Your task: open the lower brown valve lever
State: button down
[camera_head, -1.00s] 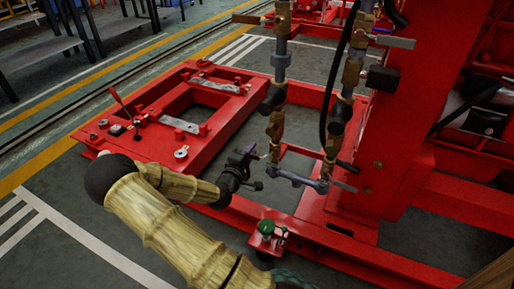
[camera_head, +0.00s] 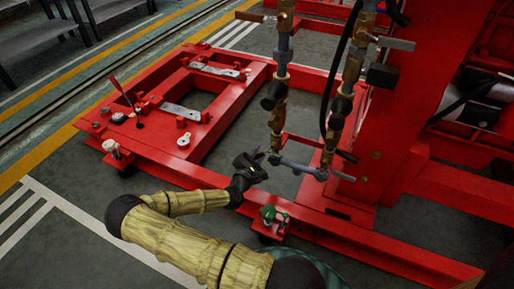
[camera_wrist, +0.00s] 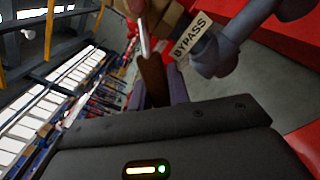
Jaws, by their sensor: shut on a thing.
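The lower brown valve lever (camera_wrist: 152,78) shows in the wrist view as a brown grip on a silver stem, between the fingers of my gripper (camera_wrist: 157,95). My gripper is shut on it. In the head view my gripper (camera_head: 258,162) is at the low end of the left vertical pipe (camera_head: 278,118), just left of the grey elbow. The lever is too small and covered there to make out. A "BYPASS" tag (camera_wrist: 193,37) hangs beside the grey pipe fitting (camera_wrist: 222,50) in the wrist view.
An upper brown lever (camera_head: 254,16) sticks out left, high on the same pipe. A second pipe (camera_head: 337,115) with a black hose stands to the right, before a red column (camera_head: 400,120). A red base frame (camera_head: 345,238) runs along the floor below.

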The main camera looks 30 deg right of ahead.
jog(key=shift+s+d+f+n, duration=0.15)
jog(key=shift+s+f+n, duration=0.2)
jog(key=shift+n, duration=0.35)
jog(key=shift+s+d+f+n, duration=0.1)
jog(key=shift+s+f+n, duration=0.25)
jog(key=shift+n, duration=0.35)
jog(key=c, duration=1.4)
grip_release()
jog(key=shift+o, duration=0.4)
jog(key=shift+d+r, duration=0.1)
jog(key=shift+w, duration=0.1)
